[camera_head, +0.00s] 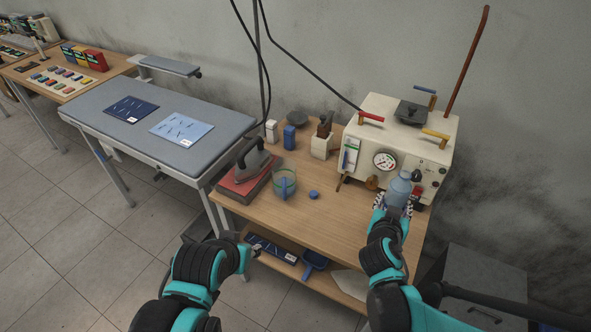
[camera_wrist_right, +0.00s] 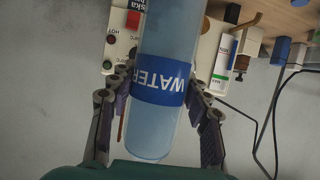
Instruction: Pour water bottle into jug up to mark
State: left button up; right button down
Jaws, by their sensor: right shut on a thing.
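The water bottle (camera_head: 399,188) is clear pale blue and stands about upright in front of the white machine in the head view. My right gripper (camera_head: 394,208) is shut on it. In the right wrist view the bottle (camera_wrist_right: 165,80) shows a blue WATER label between the two fingers (camera_wrist_right: 160,88). The jug (camera_head: 284,183) is clear with a blue handle and stands on the wooden table, left of the bottle and apart from it. Its mark and water level are too small to tell. My left gripper (camera_head: 256,250) is at the table's front left, away from the jug; its finger state is unclear.
The white machine (camera_head: 420,135) with gauge and coloured handles stands at the table's back right. An iron (camera_head: 252,158) on a red base is left of the jug. A blue cap (camera_head: 314,194) lies right of the jug. The wooden table's (camera_head: 335,225) front middle is clear.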

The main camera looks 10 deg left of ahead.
aim_at(283, 169)
jog(key=l+u, duration=0.2)
jog(key=u, duration=0.75)
jog(key=i+l+u, duration=0.1)
jog(key=i, duration=0.3)
jog(key=l, duration=0.1)
